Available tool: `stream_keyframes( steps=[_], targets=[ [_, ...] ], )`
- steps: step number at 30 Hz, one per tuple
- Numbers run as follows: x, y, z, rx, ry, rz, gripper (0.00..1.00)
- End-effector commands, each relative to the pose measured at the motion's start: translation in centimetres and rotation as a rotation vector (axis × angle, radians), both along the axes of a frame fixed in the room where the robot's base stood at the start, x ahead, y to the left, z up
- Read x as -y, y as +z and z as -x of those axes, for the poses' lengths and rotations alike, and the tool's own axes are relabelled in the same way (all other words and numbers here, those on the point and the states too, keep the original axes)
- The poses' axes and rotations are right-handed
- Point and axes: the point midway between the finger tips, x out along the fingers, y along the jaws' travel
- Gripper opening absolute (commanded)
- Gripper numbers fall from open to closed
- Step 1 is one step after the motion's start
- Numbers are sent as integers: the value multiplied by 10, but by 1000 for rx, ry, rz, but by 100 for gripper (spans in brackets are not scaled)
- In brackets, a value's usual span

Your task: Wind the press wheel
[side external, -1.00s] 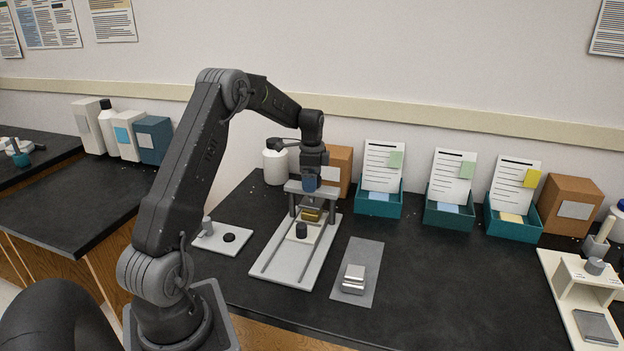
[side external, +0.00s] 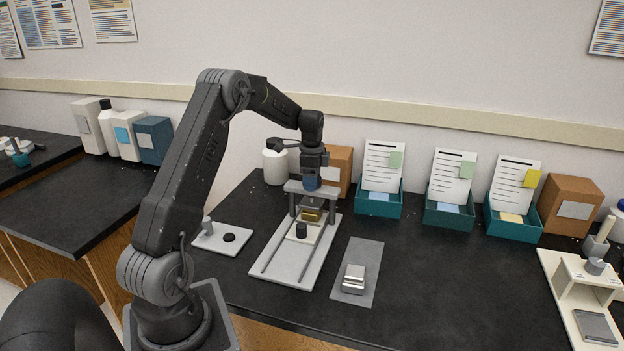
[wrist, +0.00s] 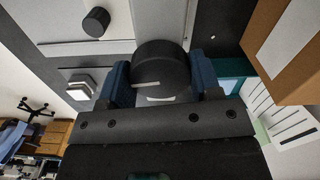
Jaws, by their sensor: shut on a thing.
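The press (side external: 314,190) stands in the middle of the bench, with a grey crossbar on dark posts over a light base plate (side external: 285,268). In the wrist view the press wheel (wrist: 160,62) is a dark round knob with a pale mark. My gripper (side external: 311,183) points down over the crossbar and hides the wheel in the side view. In the wrist view the blue fingers of my gripper (wrist: 161,82) are shut on the wheel from both sides. Under the crossbar is a brass-coloured block (side external: 311,215). A dark knob (side external: 301,230) stands on a pale slide in front of it.
A metal block (side external: 354,279) lies on a grey mat (side external: 371,255) to the right. Teal card boxes (side external: 378,205) and a brown carton (side external: 337,165) stand behind. The bench front right of the mat is clear.

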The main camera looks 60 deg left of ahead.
Motion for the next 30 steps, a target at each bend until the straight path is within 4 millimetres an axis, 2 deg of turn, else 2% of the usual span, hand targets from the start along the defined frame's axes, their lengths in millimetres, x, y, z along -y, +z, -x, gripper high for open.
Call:
stream_keyframes(
  steps=[11, 30],
  targets=[
    [0, 0, 0, 0, 163, 1, 34],
    [0, 1, 0, 2, 759, 2, 34]
  ],
)
